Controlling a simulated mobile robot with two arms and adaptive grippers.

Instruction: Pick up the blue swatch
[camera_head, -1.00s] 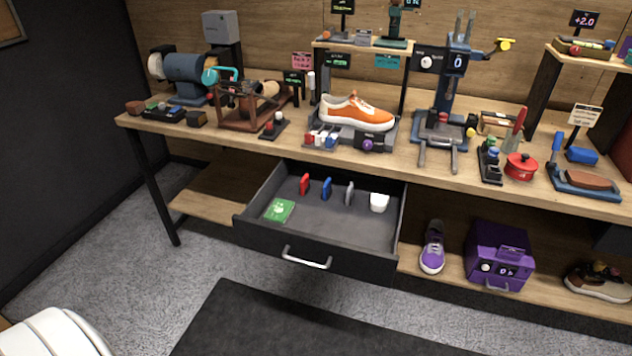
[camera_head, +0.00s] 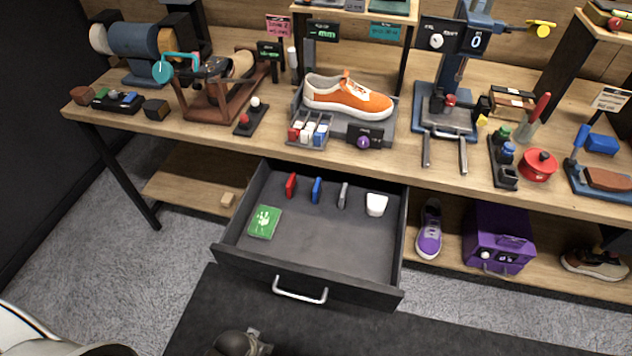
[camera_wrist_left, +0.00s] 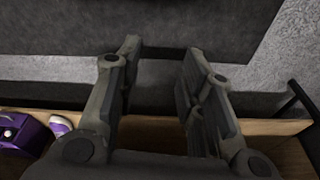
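The blue swatch (camera_head: 316,190) stands upright in the open drawer (camera_head: 300,238), between the red swatch (camera_head: 291,185) and the grey swatch (camera_head: 343,195). A dark part of my arm (camera_head: 240,344) shows at the bottom edge of the head view, well in front of the drawer. In the left wrist view my left gripper (camera_wrist_left: 160,55) is open, with its two fingers apart and nothing between them. My right gripper is not in view.
The drawer also holds a green card (camera_head: 265,222) and a white cup-like piece (camera_head: 376,205). The drawer handle (camera_head: 300,290) sticks out in front. The workbench (camera_head: 250,150) above carries an orange sneaker (camera_head: 347,96). A purple sneaker (camera_head: 429,230) and purple box (camera_head: 497,238) stand below right.

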